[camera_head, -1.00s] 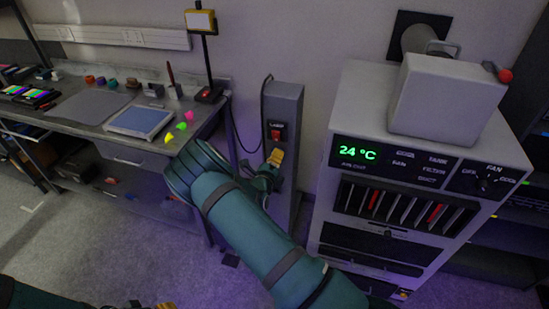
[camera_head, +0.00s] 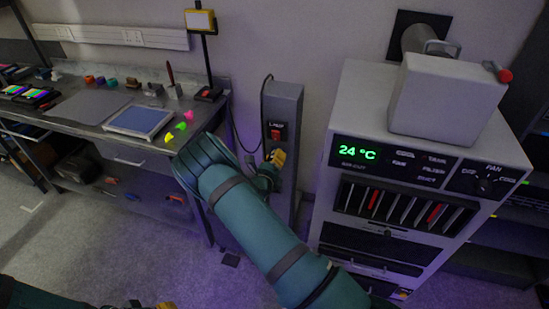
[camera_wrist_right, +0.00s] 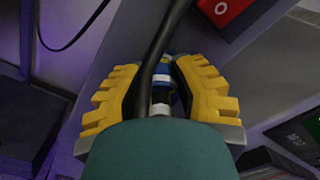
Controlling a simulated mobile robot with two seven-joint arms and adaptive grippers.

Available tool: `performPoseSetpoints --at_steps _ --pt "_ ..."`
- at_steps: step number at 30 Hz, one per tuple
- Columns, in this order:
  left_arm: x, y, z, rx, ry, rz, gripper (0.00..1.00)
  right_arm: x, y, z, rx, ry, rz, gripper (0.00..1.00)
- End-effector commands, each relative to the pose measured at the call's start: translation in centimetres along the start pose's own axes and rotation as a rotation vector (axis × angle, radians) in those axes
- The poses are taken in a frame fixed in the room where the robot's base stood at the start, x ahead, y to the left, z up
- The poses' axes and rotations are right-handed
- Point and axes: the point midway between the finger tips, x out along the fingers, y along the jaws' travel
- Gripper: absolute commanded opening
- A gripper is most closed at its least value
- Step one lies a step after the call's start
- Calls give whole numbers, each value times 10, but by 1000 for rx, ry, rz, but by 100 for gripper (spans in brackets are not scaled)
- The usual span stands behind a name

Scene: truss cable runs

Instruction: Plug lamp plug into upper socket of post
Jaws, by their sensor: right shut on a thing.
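The grey post (camera_head: 285,104) stands upright between the bench and the cabinet, with a LAMP label and a red switch (camera_head: 277,135) on its front. My right gripper (camera_head: 276,157) is at the post's front, just below the switch. In the right wrist view its yellow-padded fingers (camera_wrist_right: 162,90) are shut around the lamp plug (camera_wrist_right: 161,76), which shows a blue and white band. A black cable (camera_wrist_right: 160,40) runs up from it. The sockets are hidden, so I cannot tell whether the plug touches one. My left gripper (camera_head: 150,305) barely shows at the bottom edge; its jaws are unclear.
The yellow lamp (camera_head: 200,20) stands on the workbench (camera_head: 95,132) at left. A grey cabinet (camera_head: 342,105) with a 24 °C display stands close to the post's right, leaving a narrow gap. A loose black cable (camera_head: 235,125) hangs between bench and post.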

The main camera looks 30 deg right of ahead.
Motion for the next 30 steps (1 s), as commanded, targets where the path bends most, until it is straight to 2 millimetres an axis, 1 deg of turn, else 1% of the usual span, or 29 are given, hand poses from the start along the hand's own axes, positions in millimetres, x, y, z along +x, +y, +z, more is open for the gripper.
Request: performPoseSetpoints --at_steps 1,6,13,14,15,16,30 --pt "0 0 0 0 0 0 47 4 -5 3 52 -7 -11 0" --pt "2 -1 0 0 0 0 47 5 -4 3 193 -8 -11 0" --pt "2 -1 0 0 0 0 47 5 -5 4 207 -9 -11 0" --pt "2 -1 0 0 0 0 47 5 -5 4 207 -9 -11 36" --pt "2 -1 0 0 0 0 47 5 -5 3 207 -8 -10 50" --pt "2 -1 0 0 0 0 47 5 -4 3 207 -8 -10 60" --pt "2 -1 0 0 0 0 47 2 -1 1 203 -2 -2 60"
